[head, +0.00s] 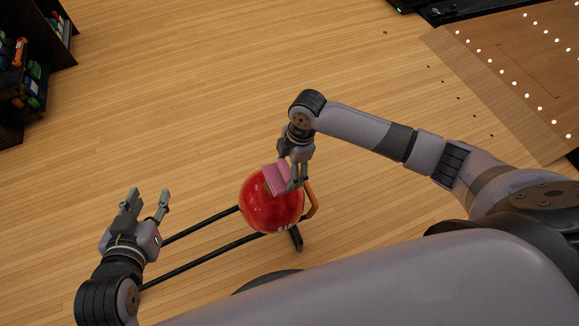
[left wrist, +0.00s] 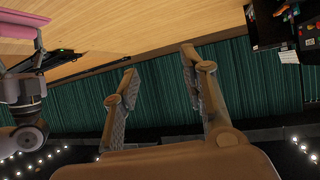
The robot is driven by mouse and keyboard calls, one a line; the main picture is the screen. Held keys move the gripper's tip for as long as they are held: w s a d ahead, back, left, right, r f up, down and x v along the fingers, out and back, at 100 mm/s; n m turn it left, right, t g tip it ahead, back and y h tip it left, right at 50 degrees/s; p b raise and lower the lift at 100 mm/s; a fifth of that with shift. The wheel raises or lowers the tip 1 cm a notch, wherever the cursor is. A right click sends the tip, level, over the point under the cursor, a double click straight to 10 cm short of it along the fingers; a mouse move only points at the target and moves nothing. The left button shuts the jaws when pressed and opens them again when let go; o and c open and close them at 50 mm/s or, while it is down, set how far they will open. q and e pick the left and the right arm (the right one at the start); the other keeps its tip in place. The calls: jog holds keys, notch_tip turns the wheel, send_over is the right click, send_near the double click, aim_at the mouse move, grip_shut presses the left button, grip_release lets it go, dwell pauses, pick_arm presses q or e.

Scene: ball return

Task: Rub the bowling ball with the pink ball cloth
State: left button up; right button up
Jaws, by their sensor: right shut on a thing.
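The red bowling ball (head: 268,212) rests at the end of two black rails, in the middle of the head view. My right gripper (head: 293,184) is above it, shut on the pink ball cloth (head: 275,178). The cloth lies against the upper part of the ball, or just over it; I cannot tell which. My left gripper (head: 148,203) is open and empty, to the left of the ball. Its open fingers also show in the left wrist view (left wrist: 160,95).
Black rails (head: 215,254) run from the ball toward my left arm, with an orange end piece (head: 312,199) at the ball's right. A dark shelf (head: 30,75) stands at the upper left. A lane with white dots (head: 515,80) lies at the upper right. The wooden floor between is clear.

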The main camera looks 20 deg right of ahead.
jog(key=shift+a+f+b, duration=0.15)
jog(key=shift+f+b, duration=0.65)
jog(key=shift+a+f+b, duration=0.1)
jog(key=shift+f+b, duration=0.6)
jog(key=shift+b, duration=0.15)
pick_arm(q)
notch_tip(320, 180, up, 15)
jog(key=w+d+t+h, duration=0.2)
jog(key=t+h, duration=0.1)
jog(key=t, duration=0.6)
jog(key=shift+w+d+r, duration=0.2)
jog(key=shift+d, duration=0.2)
pick_arm(e)
jog(key=shift+f, duration=0.1)
pick_arm(q)
jog(key=shift+r+t, duration=0.1)
jog(key=shift+t, duration=0.2)
pick_arm(e)
jog(key=shift+a+f, duration=0.1)
jog(key=shift+f, duration=0.1)
pick_arm(q)
jog(key=shift+s+r+m+t+h, duration=0.3)
jog(key=shift+r+t, duration=0.1)
jog(key=shift+r, duration=0.15)
pick_arm(e)
jog(key=shift+f, duration=0.35)
